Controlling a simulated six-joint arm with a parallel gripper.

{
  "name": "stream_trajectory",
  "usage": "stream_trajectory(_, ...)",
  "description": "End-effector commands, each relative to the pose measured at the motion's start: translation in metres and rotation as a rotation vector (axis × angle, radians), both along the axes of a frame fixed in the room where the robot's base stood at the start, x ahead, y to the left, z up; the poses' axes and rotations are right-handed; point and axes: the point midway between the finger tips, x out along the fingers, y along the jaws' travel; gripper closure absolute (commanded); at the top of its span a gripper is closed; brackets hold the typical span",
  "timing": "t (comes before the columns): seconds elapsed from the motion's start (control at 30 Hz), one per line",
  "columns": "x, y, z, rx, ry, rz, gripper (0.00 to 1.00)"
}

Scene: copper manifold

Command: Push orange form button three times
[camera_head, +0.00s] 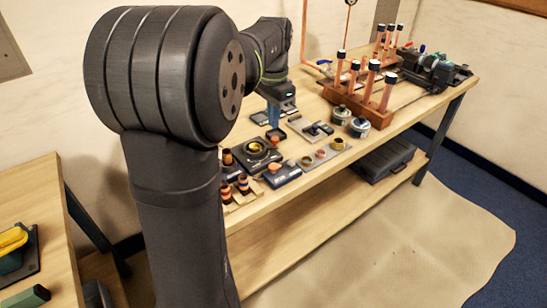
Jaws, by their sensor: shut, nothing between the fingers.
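A dark box (287,177) with an orange button (274,168) on top sits near the front edge of the long wooden bench. My gripper (273,118) points down over the back part of the bench, behind the orange button and apart from it. Its blue fingers are shut and empty. Any lettering on the box is too small to read surely.
Tins (359,127) and a wooden rack (357,104) of upright copper tubes stand to the right. A dark case (384,158) lies on the lower shelf.

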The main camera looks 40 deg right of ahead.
Motion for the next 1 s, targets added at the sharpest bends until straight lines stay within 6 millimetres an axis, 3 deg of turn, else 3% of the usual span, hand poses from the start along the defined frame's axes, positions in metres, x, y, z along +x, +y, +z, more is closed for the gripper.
stream_trajectory(0.27,0.000,0.001,-0.016,0.002,0.002,0.001,1.00)
stream_trajectory(0.7,0.000,0.001,-0.106,0.002,0.002,0.001,1.00)
stream_trajectory(1.0,0.000,0.000,-0.138,0.000,-0.001,0.001,1.00)
